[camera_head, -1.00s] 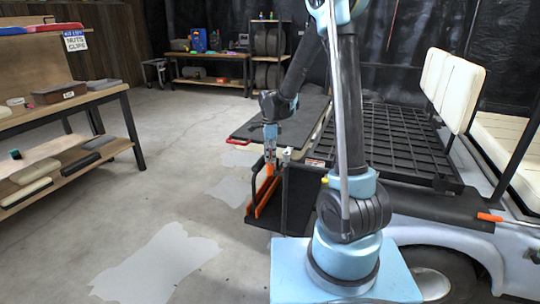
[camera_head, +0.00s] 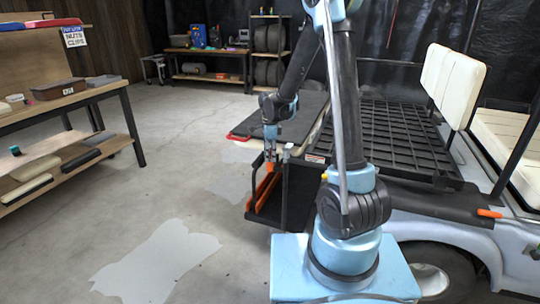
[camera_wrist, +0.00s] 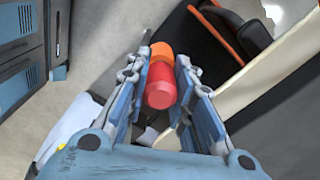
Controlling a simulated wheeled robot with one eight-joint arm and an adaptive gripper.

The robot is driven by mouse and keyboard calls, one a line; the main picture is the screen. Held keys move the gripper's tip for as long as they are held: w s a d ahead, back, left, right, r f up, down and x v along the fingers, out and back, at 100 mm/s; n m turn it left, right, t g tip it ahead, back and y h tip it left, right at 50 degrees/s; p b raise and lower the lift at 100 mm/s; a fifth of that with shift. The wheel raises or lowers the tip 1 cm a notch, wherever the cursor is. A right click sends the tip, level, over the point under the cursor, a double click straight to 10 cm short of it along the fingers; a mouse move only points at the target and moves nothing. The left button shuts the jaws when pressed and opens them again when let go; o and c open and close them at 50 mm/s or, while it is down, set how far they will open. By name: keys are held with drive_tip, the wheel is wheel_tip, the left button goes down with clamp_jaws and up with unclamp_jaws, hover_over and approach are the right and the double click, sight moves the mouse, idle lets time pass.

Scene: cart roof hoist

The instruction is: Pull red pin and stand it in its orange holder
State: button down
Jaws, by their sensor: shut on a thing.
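The red pin (camera_wrist: 160,88) is between the two fingers of my gripper (camera_wrist: 160,65) in the wrist view, with its round end facing the camera. My gripper is shut on it. An orange part (camera_wrist: 161,50), likely the orange holder, shows right beyond the pin and in line with it. I cannot tell whether the pin sits in it. In the head view my gripper (camera_head: 270,153) points down at the cart's rear, just above a small orange piece (camera_head: 272,167). The pin is too small to make out there.
A longer orange bar (camera_head: 266,192) lies low beside a black panel (camera_head: 300,195) at the cart's rear. A dark flat board (camera_head: 300,118) with a red corner lies behind my gripper. A black slatted bed (camera_head: 405,140) is to the right. Floor to the left is clear.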

drive_tip(key=shift+f, duration=0.1)
drive_tip(key=c, duration=1.3)
unclamp_jaws()
wheel_tip(320, 180, up, 12)
